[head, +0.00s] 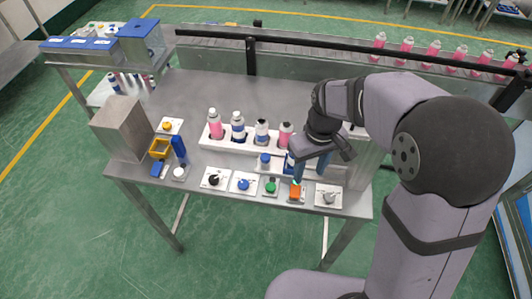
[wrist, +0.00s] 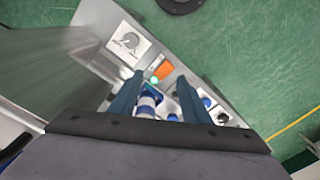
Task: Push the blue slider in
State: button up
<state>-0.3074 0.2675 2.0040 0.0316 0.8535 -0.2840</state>
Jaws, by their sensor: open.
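My gripper (head: 310,174) is open above the right part of the table, just behind the orange switch (head: 295,191). In the wrist view its two blue fingers (wrist: 158,80) stand apart, with a blue-and-white cylindrical thing (wrist: 148,101) showing between them. No contact is clear. A small blue piece (head: 265,159) sits on a white base left of my gripper. At the table's left, a low blue block (head: 158,168) lies in front of a yellow frame (head: 160,147), beside an upright blue piece (head: 180,149). I cannot tell which blue piece is the slider.
A white rack (head: 210,143) holds several bottles behind the controls. Along the front edge are a black knob (head: 214,179), blue knob (head: 243,184), green button (head: 271,187) and grey dial (head: 329,197). A metal box (head: 122,128) stands at left.

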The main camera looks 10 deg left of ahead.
aim_at(266, 156)
jog(key=w+a, duration=0.2)
jog(key=a, duration=0.2)
jog(key=w+a+f+n+b, duration=0.1)
jog(key=w+a, duration=0.2)
jog(key=a, duration=0.2)
jog(key=w+a+n+b, duration=0.1)
jog(key=w+a, duration=0.2)
jog(key=a, duration=0.1)
jog(key=shift+w+a+f, duration=0.2)
jog(key=shift+f, duration=0.2)
jog(key=shift+w+r+m, duration=0.3)
jog(key=shift+w+m, duration=0.1)
jog(key=shift+w, duration=0.35)
jog(key=shift+f+p, duration=1.3)
jog(key=shift+f, duration=2.35)
jog(key=shift+d, duration=0.1)
grip_shut()
